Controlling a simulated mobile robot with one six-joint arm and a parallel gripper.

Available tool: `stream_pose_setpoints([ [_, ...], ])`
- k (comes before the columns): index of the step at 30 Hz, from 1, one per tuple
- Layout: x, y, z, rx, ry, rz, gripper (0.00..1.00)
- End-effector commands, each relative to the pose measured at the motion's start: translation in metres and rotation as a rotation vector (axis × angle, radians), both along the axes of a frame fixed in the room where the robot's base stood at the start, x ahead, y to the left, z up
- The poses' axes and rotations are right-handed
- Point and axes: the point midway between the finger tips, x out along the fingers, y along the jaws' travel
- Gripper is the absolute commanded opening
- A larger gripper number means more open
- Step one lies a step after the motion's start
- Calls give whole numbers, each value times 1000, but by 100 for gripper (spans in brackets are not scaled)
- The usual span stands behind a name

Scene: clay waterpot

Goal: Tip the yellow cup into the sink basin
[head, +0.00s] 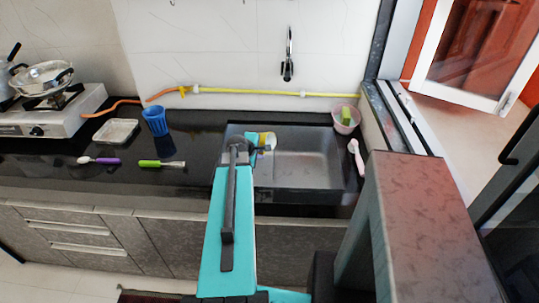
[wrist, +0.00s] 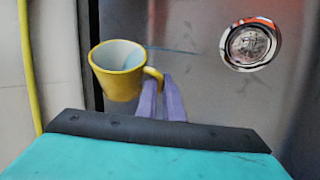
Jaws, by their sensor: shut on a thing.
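The yellow cup (wrist: 118,82) has a pale inside and is held by its handle, on the right in the wrist view. My gripper (wrist: 164,100) has purple fingers shut on that handle. In the head view the cup (head: 264,141) is small at my gripper (head: 258,150), above the left part of the grey sink basin (head: 310,170). It looks tipped sideways there, with its mouth toward the right. Whether anything is inside or pouring out cannot be told.
The drain (wrist: 250,44) shows in the wrist view. A blue cup (head: 155,122), a white dish (head: 116,131) and brushes (head: 162,164) lie left of the sink. A pink bowl (head: 346,120) stands at its right back corner. A yellow hose (head: 250,93) runs along the wall.

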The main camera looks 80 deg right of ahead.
Motion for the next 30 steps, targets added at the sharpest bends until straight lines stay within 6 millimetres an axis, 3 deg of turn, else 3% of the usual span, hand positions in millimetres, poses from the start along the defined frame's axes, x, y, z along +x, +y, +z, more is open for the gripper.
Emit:
stream_pose_setpoints([
  [30,0,0,-3,-68,-102,7,0],
])
